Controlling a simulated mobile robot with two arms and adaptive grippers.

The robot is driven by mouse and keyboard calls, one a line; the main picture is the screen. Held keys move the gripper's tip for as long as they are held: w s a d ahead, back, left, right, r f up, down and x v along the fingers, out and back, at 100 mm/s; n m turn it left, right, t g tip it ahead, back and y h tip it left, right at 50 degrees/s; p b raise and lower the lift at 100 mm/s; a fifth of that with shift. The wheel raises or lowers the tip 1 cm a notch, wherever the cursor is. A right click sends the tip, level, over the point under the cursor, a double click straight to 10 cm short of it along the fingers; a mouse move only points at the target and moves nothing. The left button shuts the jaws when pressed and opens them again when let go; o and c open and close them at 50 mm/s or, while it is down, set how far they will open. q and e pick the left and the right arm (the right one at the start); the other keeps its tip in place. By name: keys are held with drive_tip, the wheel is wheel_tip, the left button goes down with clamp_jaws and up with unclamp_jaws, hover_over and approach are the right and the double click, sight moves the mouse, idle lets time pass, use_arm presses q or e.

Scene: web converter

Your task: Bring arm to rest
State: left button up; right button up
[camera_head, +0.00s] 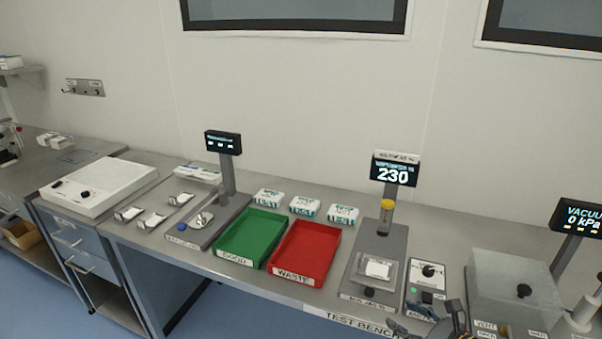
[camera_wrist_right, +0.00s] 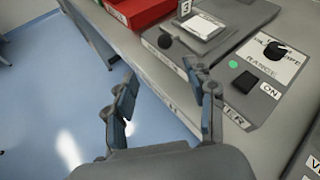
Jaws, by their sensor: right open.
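My right gripper (camera_head: 428,318) shows at the bottom edge of the head view, near the front edge of the test bench (camera_head: 330,310). In the right wrist view the same gripper (camera_wrist_right: 164,84) has its two fingers apart with nothing between them. Its left finger is over the blue floor and its right finger is over the bench's front edge. The rest of my right arm is mostly out of the picture. My left gripper is not in view.
The sealing-type device with the 230 display (camera_head: 393,173) and the range control box (camera_head: 427,278) stand close to the gripper. A red waste tray (camera_head: 305,275), a green good tray (camera_head: 238,258) and a vacuum chamber (camera_head: 510,290) are on the bench. Floor (camera_wrist_right: 50,100) is free in front.

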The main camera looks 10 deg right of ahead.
drive_tip(key=s+a+f+n+g, duration=0.3)
drive_tip(key=s+a+n, duration=0.3)
drive_tip(key=n, duration=0.3)
drive_tip(key=s+a+f+n+g, duration=0.35)
drive_tip(key=s+a+n, duration=0.25)
drive_tip(key=n, duration=0.3)
drive_tip(key=s+r+n+g+h, duration=0.1)
drive_tip(key=s+n+g+h, duration=0.3)
drive_tip(key=s+n, duration=0.8)
wheel_tip(320, 180, down, 30)
drive_tip(key=s+n+b, duration=0.1)
drive_tip(key=n+b, duration=0.1)
drive_tip(key=b, duration=0.1)
drive_tip(key=s+d+f+g+b, duration=0.1)
drive_tip(key=s+d+f+b, duration=0.1)
drive_tip(key=s+f, duration=1.4)
wheel_tip(320, 180, down, 2)
drive_tip(key=shift+s+d+f+h+b, duration=0.1)
drive_tip(key=shift+s+d+h+b, duration=0.1)
drive_tip(key=shift+d+h+b, duration=0.25)
